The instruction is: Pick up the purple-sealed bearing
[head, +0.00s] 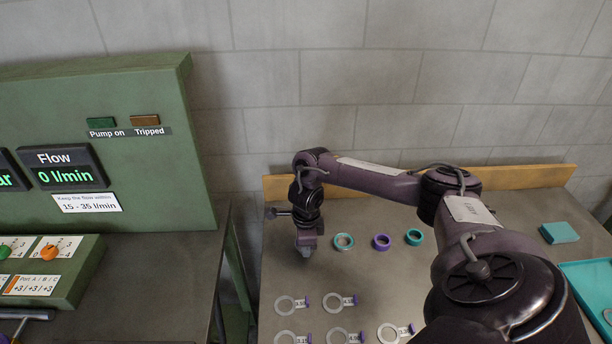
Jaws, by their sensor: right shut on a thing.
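My right gripper (305,252) points down at the left end of this row, low over the bench. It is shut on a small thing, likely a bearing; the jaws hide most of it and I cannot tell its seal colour. I cannot tell whether it touches the bench. The purple-ringed bearing stands apart, to the right of the gripper. My left gripper is not in view.
Several flat rings with white tags (285,306) lie at the bench front. A teal block (559,232) and a teal tray (590,275) are at the right. A wooden rail (520,176) edges the back. A green panel (100,150) stands left. My right arm crosses above the bench.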

